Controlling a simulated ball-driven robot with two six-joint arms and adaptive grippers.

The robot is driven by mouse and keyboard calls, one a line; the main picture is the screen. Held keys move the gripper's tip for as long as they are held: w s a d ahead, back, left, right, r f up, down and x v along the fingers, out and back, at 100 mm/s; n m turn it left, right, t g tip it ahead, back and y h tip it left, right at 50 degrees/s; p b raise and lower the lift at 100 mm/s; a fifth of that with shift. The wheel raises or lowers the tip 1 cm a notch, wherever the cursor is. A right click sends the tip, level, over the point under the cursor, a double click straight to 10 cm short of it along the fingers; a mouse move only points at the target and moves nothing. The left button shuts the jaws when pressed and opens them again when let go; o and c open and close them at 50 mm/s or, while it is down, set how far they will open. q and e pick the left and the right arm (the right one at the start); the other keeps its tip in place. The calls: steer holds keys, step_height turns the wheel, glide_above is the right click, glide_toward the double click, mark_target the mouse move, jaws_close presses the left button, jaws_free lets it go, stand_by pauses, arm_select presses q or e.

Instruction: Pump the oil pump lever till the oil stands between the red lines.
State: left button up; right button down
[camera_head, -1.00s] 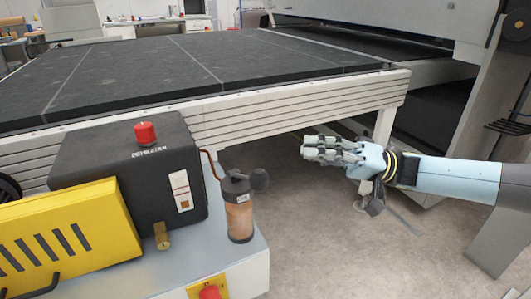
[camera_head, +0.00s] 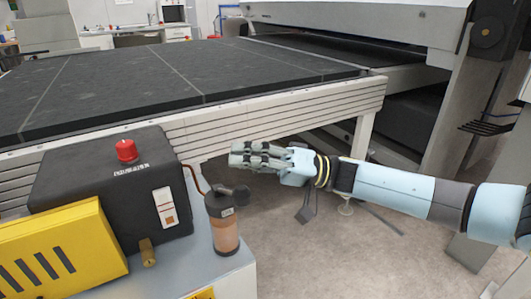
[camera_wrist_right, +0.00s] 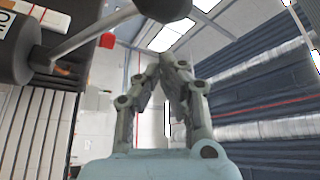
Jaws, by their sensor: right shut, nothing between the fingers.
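The oil pump (camera_head: 225,232) is a clear cylinder with brownish-orange oil and a black head, at the front of the grey ledge. Its lever (camera_head: 240,192) ends in a dark knob on the right. In the right wrist view the lever (camera_wrist_right: 95,33) crosses the upper left, its knob at the top edge. The white sight gauge (camera_head: 166,207) is on the black box; its red lines are too small to read. My right gripper (camera_head: 236,155) is shut and empty, pointing left, just above the knob in the picture; it also shows in the right wrist view (camera_wrist_right: 168,60). My left gripper is out of view.
The black box (camera_head: 95,185) with a red cap (camera_head: 126,150) stands left of the pump, a yellow slotted cover (camera_head: 55,255) in front of it. A thin copper pipe joins box and pump. The conveyor table (camera_head: 290,105) spans behind. Open floor (camera_head: 320,255) lies right of the ledge.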

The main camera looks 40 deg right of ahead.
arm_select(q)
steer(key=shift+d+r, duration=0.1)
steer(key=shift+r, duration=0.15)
arm_select(e)
steer(key=shift+s+a+f, duration=0.2)
steer(key=shift+s+f, duration=0.3)
steer(key=shift+s, duration=0.15)
steer(key=shift+s+a+f, duration=0.2)
steer(key=shift+s+f, duration=0.25)
steer(key=shift+s, duration=0.15)
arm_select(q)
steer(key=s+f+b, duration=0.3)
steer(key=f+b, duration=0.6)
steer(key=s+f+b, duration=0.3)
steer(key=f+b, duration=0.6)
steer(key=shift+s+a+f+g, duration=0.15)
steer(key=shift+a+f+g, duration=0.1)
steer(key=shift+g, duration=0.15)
arm_select(e)
steer(key=s+f+n+g+y, duration=0.3)
steer(key=f+n+g+y, duration=0.2)
steer(key=f+n, duration=0.6)
steer(key=shift+s+a+n+y, duration=0.15)
steer(key=shift+a+n+y, duration=0.2)
steer(key=shift+n, duration=0.65)
steer(key=shift+f, duration=0.1)
